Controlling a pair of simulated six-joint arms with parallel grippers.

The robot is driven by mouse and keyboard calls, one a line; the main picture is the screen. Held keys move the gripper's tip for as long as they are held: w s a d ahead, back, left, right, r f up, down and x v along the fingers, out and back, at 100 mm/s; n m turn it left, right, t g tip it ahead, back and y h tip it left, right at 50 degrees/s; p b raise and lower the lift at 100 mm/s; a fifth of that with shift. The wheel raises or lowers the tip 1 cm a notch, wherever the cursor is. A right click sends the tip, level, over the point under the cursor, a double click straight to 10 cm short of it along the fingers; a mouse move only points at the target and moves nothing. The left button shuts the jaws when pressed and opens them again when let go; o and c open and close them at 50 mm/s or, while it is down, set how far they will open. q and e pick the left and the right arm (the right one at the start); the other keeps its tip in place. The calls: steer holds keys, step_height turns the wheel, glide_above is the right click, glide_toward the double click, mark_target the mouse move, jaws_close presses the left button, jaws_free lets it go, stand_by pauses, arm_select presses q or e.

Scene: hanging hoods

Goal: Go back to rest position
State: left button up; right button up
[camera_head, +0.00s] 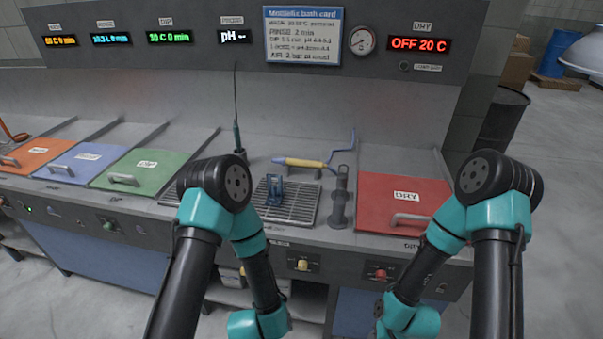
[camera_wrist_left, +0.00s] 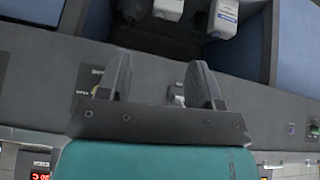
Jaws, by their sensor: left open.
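My left gripper (camera_wrist_left: 157,85) shows in the left wrist view with its two dark fingers spread apart and nothing between them. It faces the front panel of the bench and an open shelf below. In the head view both of my arms are bent down in front of the bench. The left hand is at the bottom edge and its fingers are out of the picture. The right arm's lower part points down in front of the right cabinet, and its gripper fingers are not in view.
The bench carries orange (camera_head: 36,154), blue (camera_head: 72,165), green (camera_head: 141,168) and red (camera_head: 401,203) lids. A blue item (camera_head: 275,189) stands on a grate (camera_head: 300,204). A yellow-handled tool (camera_head: 304,163) lies behind it, beside a dark cylinder (camera_head: 339,205). White containers (camera_wrist_left: 221,18) sit on the shelf.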

arm_select(q)
steer(key=s+a+n+g+h, duration=0.2)
steer(key=s+a+g, duration=0.3)
steer(key=a, duration=0.6)
steer(key=s, duration=0.2)
steer(key=shift+s+n+g, duration=0.3)
steer(key=shift+s, duration=0.05)
steer(key=shift+r, duration=0.1)
